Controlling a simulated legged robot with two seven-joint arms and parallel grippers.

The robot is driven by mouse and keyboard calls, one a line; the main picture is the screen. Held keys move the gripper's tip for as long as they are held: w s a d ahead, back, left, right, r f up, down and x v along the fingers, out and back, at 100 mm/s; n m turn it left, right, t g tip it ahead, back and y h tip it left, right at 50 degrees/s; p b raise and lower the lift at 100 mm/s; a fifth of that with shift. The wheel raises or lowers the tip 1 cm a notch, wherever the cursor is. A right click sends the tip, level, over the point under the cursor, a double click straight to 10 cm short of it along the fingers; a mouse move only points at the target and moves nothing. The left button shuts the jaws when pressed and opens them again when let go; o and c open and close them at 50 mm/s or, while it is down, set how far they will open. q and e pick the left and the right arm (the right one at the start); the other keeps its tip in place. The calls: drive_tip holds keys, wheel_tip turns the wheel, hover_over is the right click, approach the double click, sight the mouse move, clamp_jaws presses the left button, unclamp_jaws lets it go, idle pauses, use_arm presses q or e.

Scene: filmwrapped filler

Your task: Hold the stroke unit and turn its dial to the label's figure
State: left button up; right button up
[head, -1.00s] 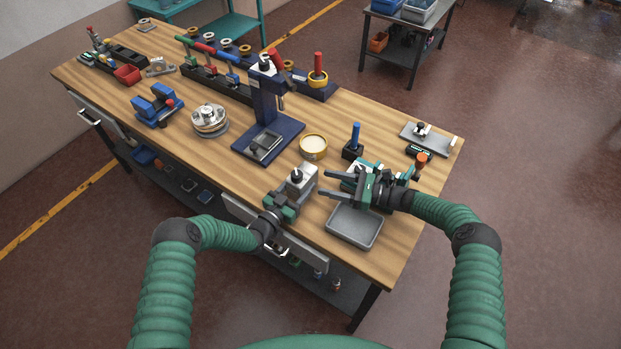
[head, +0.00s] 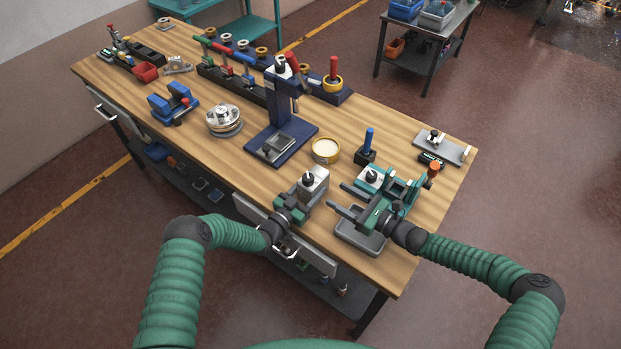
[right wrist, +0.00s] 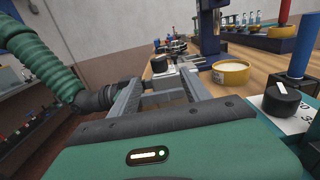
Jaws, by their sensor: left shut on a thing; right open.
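The stroke unit is a grey block (head: 318,182) with a black dial (head: 308,178) on its top. It is near the front edge of the bench. My left gripper (head: 297,205) is shut on it from the near side. In the right wrist view the grey block (right wrist: 163,66) shows ahead, between my right fingers and beyond them. My right gripper (head: 340,198) is open and empty. Its fingers point left toward the unit, apart from the dial. I cannot read the dial setting or a label's figure on the unit.
A grey tray (head: 353,238) lies under my right gripper. Beside it is a teal device with a black knob on a white marked plate (right wrist: 300,122). A yellow-rimmed tin (head: 326,151), a blue-handled tool (head: 369,141) and a dark blue press (head: 282,137) stand behind.

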sight(313, 181)
drive_tip(key=x, duration=1.2)
drive_tip(key=shift+a, duration=0.15)
clamp_jaws()
